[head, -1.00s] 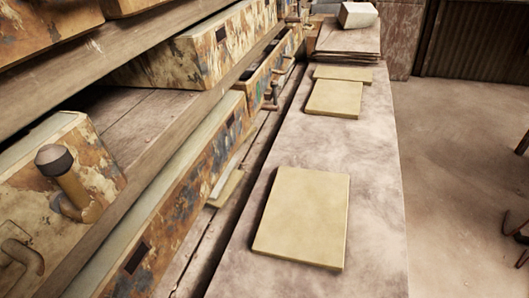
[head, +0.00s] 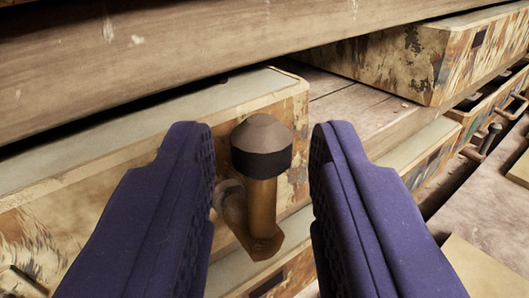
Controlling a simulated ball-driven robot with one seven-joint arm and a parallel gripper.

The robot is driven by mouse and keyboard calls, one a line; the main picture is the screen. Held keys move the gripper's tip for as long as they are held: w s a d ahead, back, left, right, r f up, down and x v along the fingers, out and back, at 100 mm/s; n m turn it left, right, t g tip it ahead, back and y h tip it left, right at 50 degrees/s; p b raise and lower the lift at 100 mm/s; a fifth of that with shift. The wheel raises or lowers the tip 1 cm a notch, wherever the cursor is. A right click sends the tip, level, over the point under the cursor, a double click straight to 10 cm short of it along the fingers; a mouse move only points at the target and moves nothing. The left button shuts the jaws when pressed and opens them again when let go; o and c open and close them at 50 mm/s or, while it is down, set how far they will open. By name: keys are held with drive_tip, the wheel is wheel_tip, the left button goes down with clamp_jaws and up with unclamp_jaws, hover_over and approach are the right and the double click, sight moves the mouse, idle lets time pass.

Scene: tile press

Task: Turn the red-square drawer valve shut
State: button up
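A valve handle (head: 262,195) with a brass-coloured upright stem, a black band and a rounded brown cap stands out from the end of a rust-stained drawer (head: 293,110). Its bent lower arm joins a round pivot on the drawer face. My gripper (head: 264,142) is open, with one dark blue finger on each side of the handle. A gap shows between the handle and each finger, so neither appears to touch it. No red square shows, so I cannot tell the drawer's marking.
A wooden beam (head: 200,50) runs across above the drawer. Another stained drawer (head: 420,60) sits at upper right. Smaller drawers with handles (head: 489,140) and a pale worktop with a tile (head: 478,270) lie at right.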

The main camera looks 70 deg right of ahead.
clamp_jaws()
